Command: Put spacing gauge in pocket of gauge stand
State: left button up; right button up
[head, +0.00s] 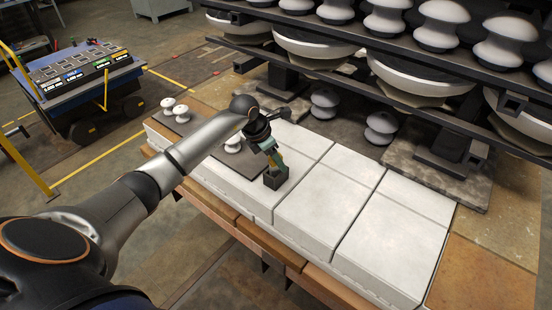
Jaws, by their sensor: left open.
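The gauge stand (276,180) is a small dark block on the white slabs, near the edge of a dark mat. The spacing gauge (273,157), a slim piece in teal and orange, is tilted, with its lower end at the top of the stand. I cannot tell how deep it sits in the pocket. My left gripper (267,143) is open at the gauge's upper end, just above the stand, and hides part of it. My right gripper is not in view.
The dark mat (232,160) bears white insulators (181,114) left of the stand, partly behind my left arm. Racks of large insulators (420,75) rise behind the slabs. The white slabs (340,200) to the right are clear. A blue cart (88,78) stands at far left.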

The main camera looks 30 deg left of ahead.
pick_arm(q)
jog(key=v, duration=1.2)
jog(key=s+d+f+n+t+h, duration=0.1)
jog(key=s+d+n+t+h, duration=0.2)
jog(key=d+n+h, duration=0.7)
jog(key=s+d+f+n+t+h, duration=0.2)
jog(key=d+t+h, duration=0.15)
jog(key=d, duration=1.15)
jog(key=s+a+f+n+t+y, duration=0.25)
jog(key=f+n+y, duration=0.25)
jog(key=n, duration=0.4)
jog(key=s+a+f+n+t+y, duration=0.25)
jog(key=f+n+y, duration=0.3)
jog(key=n, duration=0.35)
jog(key=s+f+n+g+y, duration=0.2)
jog(key=s+f+n+g, duration=0.4)
jog(key=s+f+n, duration=0.3)
jog(key=s+f, duration=0.4)
jog(key=shift+a+f+y, duration=0.25)
jog(key=shift+y, duration=0.05)
